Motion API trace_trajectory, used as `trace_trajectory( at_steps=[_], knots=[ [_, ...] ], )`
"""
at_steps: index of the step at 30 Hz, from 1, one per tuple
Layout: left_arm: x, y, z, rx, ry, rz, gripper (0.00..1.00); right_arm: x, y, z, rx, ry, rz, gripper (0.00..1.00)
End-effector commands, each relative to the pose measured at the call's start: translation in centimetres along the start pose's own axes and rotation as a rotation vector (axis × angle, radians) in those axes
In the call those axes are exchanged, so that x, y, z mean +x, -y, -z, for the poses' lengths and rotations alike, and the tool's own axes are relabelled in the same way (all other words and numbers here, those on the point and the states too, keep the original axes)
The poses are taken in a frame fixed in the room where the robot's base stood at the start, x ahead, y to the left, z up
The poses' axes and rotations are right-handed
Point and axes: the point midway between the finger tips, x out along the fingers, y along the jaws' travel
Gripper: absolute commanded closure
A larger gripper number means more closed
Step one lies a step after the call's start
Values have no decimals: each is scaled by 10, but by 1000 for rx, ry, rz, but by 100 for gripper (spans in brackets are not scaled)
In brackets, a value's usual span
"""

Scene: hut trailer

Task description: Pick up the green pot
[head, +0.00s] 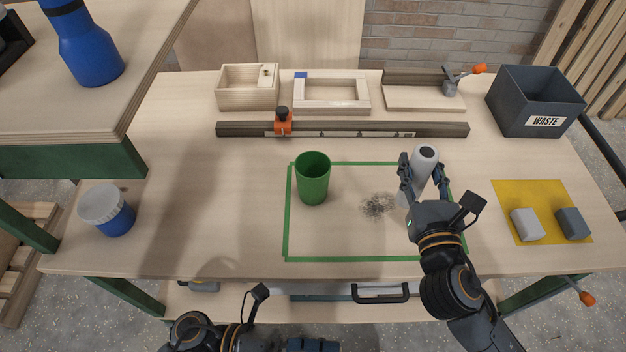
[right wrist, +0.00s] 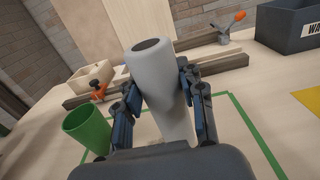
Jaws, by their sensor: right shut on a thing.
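The green pot (head: 312,180), an open-topped cup, stands upright inside the green taped outline on the workbench. It also shows at the left of the right wrist view (right wrist: 86,130). My right gripper (head: 422,176) is shut on a pale grey cylinder (head: 425,157), right of the pot and apart from it. The cylinder (right wrist: 155,75) is between both fingers in the right wrist view; whether its base touches the bench is hard to tell. My left gripper (head: 312,345) is only partly visible at the bottom edge, and its fingers cannot be made out.
Dark specks (head: 377,206) lie between pot and cylinder. A long rail (head: 360,129) with an orange clamp (head: 283,122) lies behind. A grey waste bin (head: 533,102) stands back right, and a yellow mat (head: 537,190) with two blocks at right. A blue jar (head: 113,218) stands left.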

Motion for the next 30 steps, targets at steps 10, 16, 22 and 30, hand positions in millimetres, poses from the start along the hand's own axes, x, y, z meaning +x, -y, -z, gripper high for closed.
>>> trace_trajectory(
  at_steps=[10, 16, 22, 30],
  knots=[
    [-67, -57, -117, 603, 224, -303, 8, 0, 0, 0, 0, 1, 0, 93],
    [-125, -83, -186, 885, 332, -541, 8, 0, 0, 0, 0, 1, 0, 93],
    [-161, -92, -223, 1030, 374, -689, 8, 0, 0, 0, 0, 1, 0, 93],
    [-148, -103, -250, 1067, 384, -723, 8, 0, 0, 0, 0, 1, 0, 93]
  ],
)
